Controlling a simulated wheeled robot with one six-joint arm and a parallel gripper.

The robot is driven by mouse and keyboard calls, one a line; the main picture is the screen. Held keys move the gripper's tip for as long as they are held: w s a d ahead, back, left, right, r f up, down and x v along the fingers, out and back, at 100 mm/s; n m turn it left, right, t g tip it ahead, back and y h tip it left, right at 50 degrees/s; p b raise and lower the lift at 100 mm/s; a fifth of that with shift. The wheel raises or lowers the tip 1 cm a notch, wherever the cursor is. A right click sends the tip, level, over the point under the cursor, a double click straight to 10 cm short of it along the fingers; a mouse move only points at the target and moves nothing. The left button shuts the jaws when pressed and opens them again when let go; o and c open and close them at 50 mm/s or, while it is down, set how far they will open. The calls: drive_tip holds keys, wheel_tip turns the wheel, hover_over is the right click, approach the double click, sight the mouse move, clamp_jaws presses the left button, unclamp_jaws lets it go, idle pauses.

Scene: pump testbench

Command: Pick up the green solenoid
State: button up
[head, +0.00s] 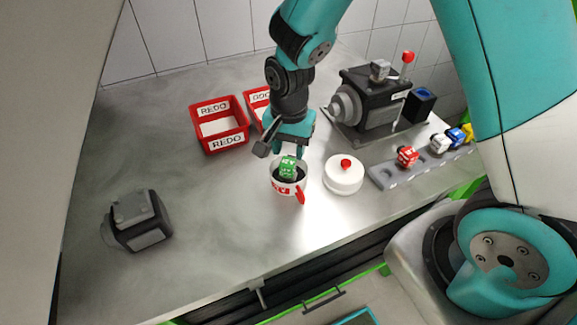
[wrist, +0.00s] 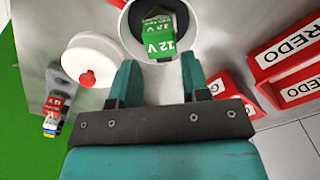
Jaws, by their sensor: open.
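The green solenoid (head: 287,166) sits tilted in a white mug (head: 289,188) with a red handle and red lettering. In the wrist view the green solenoid (wrist: 158,38) shows "12 V" labels and lies inside the mug's dark round opening (wrist: 128,40). My gripper (head: 288,147) is right above the mug in the head view. In the wrist view my gripper (wrist: 160,72) has its two fingers apart, their tips near the mug's rim on either side of the solenoid's near end. Nothing is between the fingers' pads. The solenoid's lower part is hidden in the mug.
A white round lidded container (head: 343,175) with a red knob stands close right of the mug. A grey rack (head: 425,165) holds red, white, blue and yellow solenoids. Red REDO bins (head: 219,127), a pump (head: 370,105) and a dark motor block (head: 138,222) stand around.

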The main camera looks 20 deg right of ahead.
sight(288, 160)
drive_tip(key=shift+f+p, duration=0.75)
drive_tip(key=shift+f, duration=1.75)
drive_tip(key=shift+c, duration=0.2)
drive_tip(key=c, duration=0.4)
drive_tip(key=shift+r, duration=0.1)
